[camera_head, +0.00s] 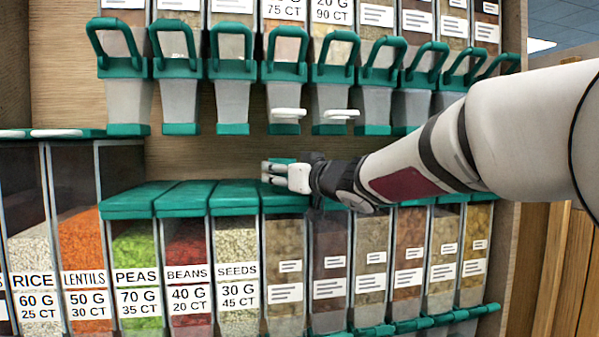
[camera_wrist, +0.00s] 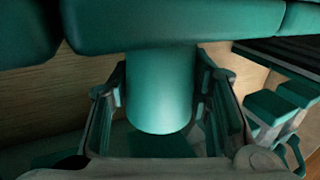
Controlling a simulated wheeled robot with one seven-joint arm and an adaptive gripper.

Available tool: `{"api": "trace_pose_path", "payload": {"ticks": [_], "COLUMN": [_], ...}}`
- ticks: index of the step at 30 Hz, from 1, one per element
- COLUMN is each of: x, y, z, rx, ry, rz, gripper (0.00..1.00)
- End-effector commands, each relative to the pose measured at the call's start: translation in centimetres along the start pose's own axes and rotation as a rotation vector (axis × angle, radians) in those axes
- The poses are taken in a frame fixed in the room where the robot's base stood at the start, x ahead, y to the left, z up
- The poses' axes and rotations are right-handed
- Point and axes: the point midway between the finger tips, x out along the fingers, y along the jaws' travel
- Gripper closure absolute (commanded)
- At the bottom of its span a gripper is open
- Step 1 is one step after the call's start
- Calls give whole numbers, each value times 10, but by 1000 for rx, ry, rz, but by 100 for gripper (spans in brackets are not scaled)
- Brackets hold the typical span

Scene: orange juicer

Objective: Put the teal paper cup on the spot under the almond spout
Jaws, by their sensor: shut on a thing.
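My gripper (camera_head: 279,172) is at the wooden back panel, just above the teal lids of the lower bins. It is shut on the teal paper cup (camera_wrist: 160,90), which shows between the two fingers in the wrist view. In the head view only a small teal part of the cup (camera_head: 283,160) shows; the fingers hide the rest. The cup's upper end meets a teal edge at the top of the wrist view; I cannot tell whether they touch. No label reading almond is legible, so I cannot tell which spout is the almond one.
A row of upper dispensers with teal handles (camera_head: 284,55) hangs above my gripper. Two have white levers (camera_head: 287,113) sticking out. Lower bins with teal lids (camera_head: 182,197) line up below, labelled rice, lentils, peas, beans and seeds at left. The gap between rows is narrow.

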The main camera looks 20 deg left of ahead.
Motion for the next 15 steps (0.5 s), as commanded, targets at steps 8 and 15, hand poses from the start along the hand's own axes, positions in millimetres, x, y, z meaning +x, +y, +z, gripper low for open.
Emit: {"api": "trace_pose_path", "payload": {"ticks": [8,15], "x": [0,0], "y": [0,0], "z": [2,2], "rx": [0,0], "ry": [1,1], "rz": [0,0], "gripper": [35,35]}}
